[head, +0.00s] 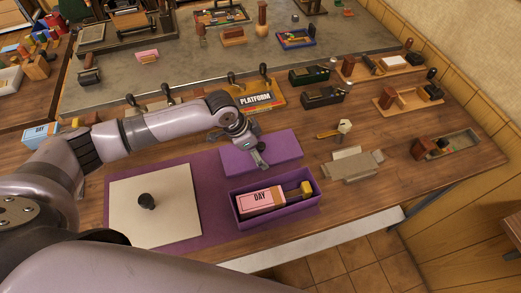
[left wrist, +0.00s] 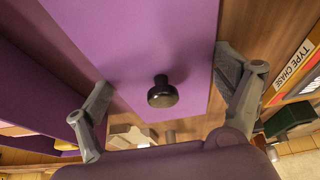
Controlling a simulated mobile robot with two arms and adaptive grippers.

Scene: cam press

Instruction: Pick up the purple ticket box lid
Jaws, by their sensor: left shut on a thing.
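The purple ticket box lid (head: 283,147) is a flat purple panel behind the open purple ticket box (head: 296,207) in the head view. I cannot tell whether the lid is clear of the table. The open box holds a pink DAY block (head: 260,202) and a yellow-ended piece (head: 305,188). My right gripper is out of view.
A cream panel with a black knob (head: 147,201) lies on the purple mat (head: 212,222) at left. A grey metal fixture (head: 352,164) stands right of the box. A yellow PLATFORM tray (head: 257,101) is behind the lid. Bare wood lies between the box and fixture.

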